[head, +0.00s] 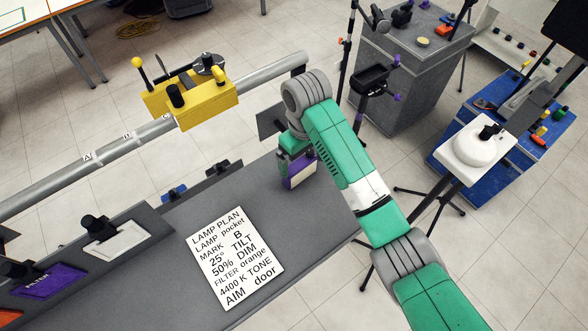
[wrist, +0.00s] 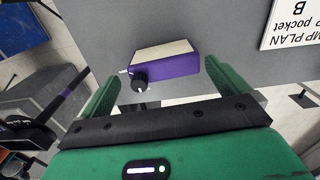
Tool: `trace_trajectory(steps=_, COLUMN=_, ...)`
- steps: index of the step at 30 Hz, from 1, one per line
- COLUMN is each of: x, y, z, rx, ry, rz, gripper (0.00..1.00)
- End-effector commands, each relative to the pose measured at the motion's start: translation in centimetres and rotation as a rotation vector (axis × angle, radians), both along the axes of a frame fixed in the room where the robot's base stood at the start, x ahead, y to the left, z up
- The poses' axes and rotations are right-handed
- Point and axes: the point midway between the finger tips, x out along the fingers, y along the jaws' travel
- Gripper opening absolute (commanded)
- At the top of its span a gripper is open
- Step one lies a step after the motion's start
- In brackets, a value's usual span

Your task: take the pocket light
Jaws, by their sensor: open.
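The pocket light appears to be a small purple box (wrist: 166,62) with a cream top face and a black knob on its near side. In the wrist view it lies on the grey table between and slightly beyond the two green fingers. My gripper (wrist: 161,74) is open, with a gap on either side of the box; I cannot tell how far above it the fingertips are.
A white plan sheet (head: 235,257) lies on the grey table (head: 180,235). A yellow box (head: 190,101) sits on a grey rail behind it. Black holders with a white panel (head: 118,240) and a purple filter (head: 48,282) stand at left. A white lamp (head: 480,147) stands at right.

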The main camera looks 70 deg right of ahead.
Motion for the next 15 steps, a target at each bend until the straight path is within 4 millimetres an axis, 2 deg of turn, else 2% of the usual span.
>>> trace_trajectory(steps=2, x=0.0, y=0.0, z=-0.4, rx=-0.001, ry=0.000, rz=-0.001, gripper=1.00)
trace_trajectory(steps=9, x=0.4, y=0.1, z=-4.4, rx=-0.002, ry=0.000, rz=0.000, gripper=1.00)
trace_trajectory(steps=15, x=0.4, y=0.1, z=-5.1, rx=-0.003, ry=-0.002, rz=0.000, gripper=1.00)
